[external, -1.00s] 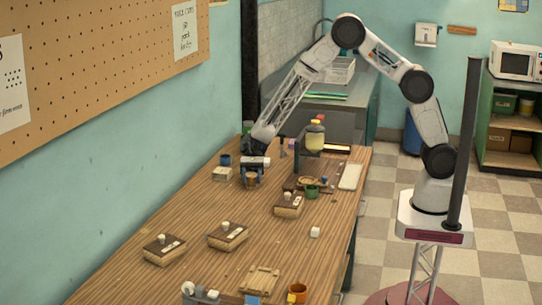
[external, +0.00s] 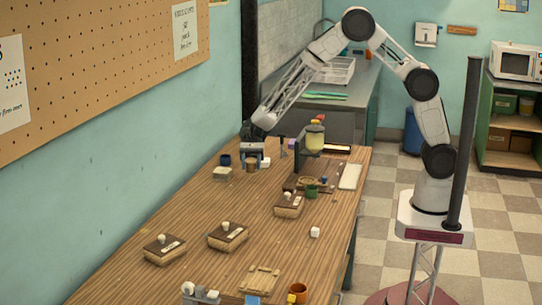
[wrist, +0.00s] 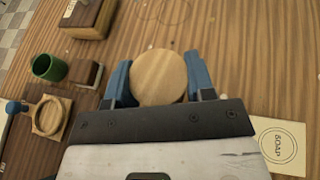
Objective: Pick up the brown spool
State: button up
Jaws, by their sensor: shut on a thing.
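The brown spool (wrist: 159,77) shows in the wrist view as a round, light wooden disc end. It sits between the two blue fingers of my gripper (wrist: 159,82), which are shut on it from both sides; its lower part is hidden. In the external view my gripper (external: 251,155) is near the far left part of the table, with the small brown spool (external: 249,163) between its fingers. The spool appears to be held above the table, though the size of the gap is hard to tell.
A blue cup (external: 225,159) and a pale soap block (external: 222,174) stand left of my gripper. A white cube (external: 265,162) is close on its right. A dark stand with a jar (external: 314,137) and a green cup (external: 311,191) are farther right. Brown boxes (external: 228,236) sit nearer the front.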

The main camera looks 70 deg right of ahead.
aim_at(251, 160)
jog(key=shift+r, duration=2)
